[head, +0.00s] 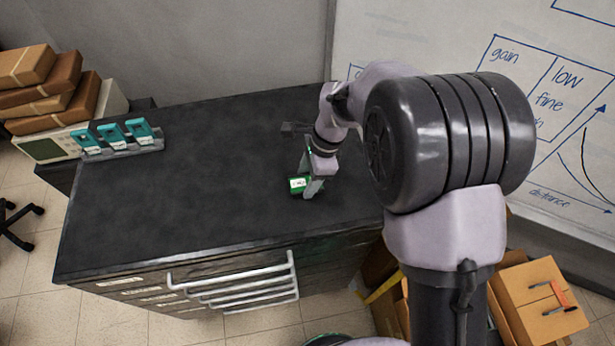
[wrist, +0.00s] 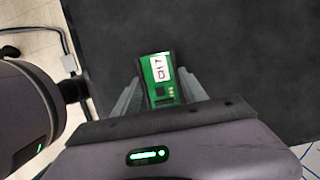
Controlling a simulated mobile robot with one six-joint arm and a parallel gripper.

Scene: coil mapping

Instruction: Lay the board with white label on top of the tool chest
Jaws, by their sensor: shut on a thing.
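The board with white label (head: 297,187) is a small green circuit board with a white sticker. It shows clearly in the wrist view (wrist: 163,93), its label reading something like "CH7". My gripper (head: 309,187) is shut on the board, with one finger on each side of it. The tool chest (head: 190,190) has a broad black top and drawers in front. The board is over the right part of that top, near the front edge. I cannot tell whether it touches the surface.
A grey rack with several teal devices (head: 112,134) stands at the chest's far left. Brown parcels (head: 50,85) are stacked on an instrument beyond it. Cardboard boxes (head: 540,300) sit on the floor at right. A whiteboard (head: 550,110) stands behind. The middle of the top is clear.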

